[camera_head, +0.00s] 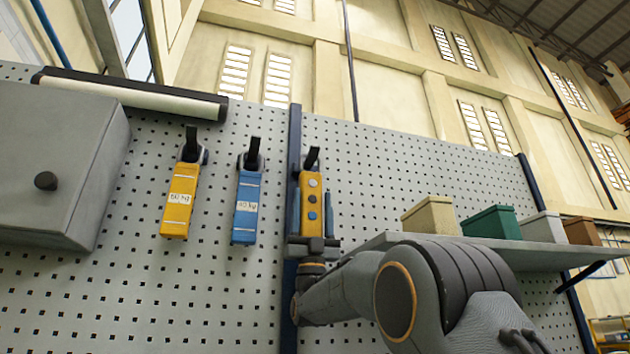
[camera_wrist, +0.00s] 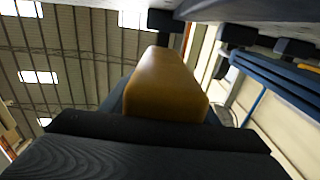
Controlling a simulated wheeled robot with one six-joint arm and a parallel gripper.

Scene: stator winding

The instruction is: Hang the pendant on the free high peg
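The yellow pendant (camera_head: 311,205) with several round buttons is upright in front of the pegboard. My gripper (camera_head: 313,243) is shut on its lower end, and the pendant fills the middle of the wrist view (camera_wrist: 166,85). A dark peg (camera_head: 312,158) shows at the pendant's top in the head view; I cannot tell whether the pendant touches it. To the left, a yellow block (camera_head: 180,205) with a weight label hangs under one peg (camera_head: 191,143), and a blue block (camera_head: 246,212) hangs under another peg (camera_head: 252,152).
The grey pegboard (camera_head: 120,300) has a grey cabinet (camera_head: 55,165) at left and a dark blue upright (camera_head: 294,140) behind the pendant. At right, a shelf (camera_head: 480,246) carries a tan box (camera_head: 432,217), a green box (camera_head: 491,222) and others, close to my arm.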

